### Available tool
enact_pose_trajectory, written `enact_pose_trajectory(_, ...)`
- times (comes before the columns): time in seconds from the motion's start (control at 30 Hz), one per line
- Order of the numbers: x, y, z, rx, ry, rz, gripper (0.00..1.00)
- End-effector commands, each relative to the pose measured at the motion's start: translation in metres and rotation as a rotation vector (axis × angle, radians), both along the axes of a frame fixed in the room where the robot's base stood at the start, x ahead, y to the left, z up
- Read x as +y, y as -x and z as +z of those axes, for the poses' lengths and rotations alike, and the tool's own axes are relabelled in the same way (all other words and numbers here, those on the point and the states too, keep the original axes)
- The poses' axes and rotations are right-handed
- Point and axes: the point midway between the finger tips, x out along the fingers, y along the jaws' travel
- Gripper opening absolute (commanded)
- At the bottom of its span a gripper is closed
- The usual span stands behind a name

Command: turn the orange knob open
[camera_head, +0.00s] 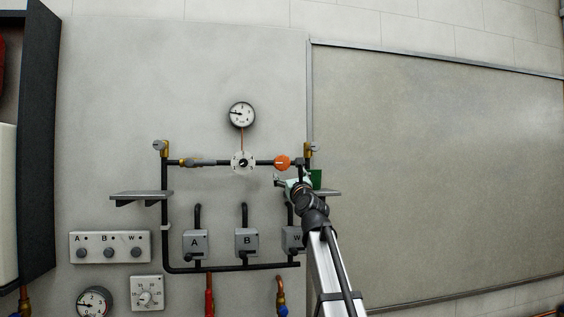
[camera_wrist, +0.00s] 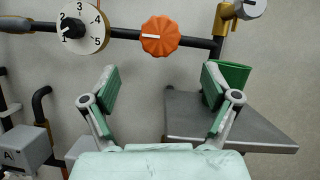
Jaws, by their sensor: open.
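The orange knob (camera_head: 282,162) is a ribbed round knob on the dark horizontal pipe, right of the white numbered dial (camera_head: 243,162). In the wrist view the orange knob (camera_wrist: 160,36) shows a white mark lying roughly horizontal, slightly tilted. My gripper (camera_wrist: 158,78) is open and empty, its two green-padded fingers spread wide. The knob appears beyond and between the fingertips, with a visible gap and no contact. In the head view my gripper (camera_head: 284,180) is just below the knob, near the right shelf.
A green cup (camera_wrist: 232,76) stands on the grey shelf (camera_wrist: 225,120), close to my right finger. A brass valve (camera_wrist: 228,18) is right of the knob. A gauge (camera_head: 241,115) hangs above; grey boxes A (camera_head: 195,244) and B (camera_head: 246,242) are below.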

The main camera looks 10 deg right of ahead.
Motion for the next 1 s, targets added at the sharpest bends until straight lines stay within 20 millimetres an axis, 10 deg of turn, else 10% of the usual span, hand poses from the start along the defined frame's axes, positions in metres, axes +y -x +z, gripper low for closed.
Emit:
enact_pose_trajectory(0.5,0.010,-0.088,0.038,0.001,0.001,-0.001,0.87)
enact_pose_trajectory(1.0,0.011,-0.101,0.041,0.000,0.001,0.000,0.87)
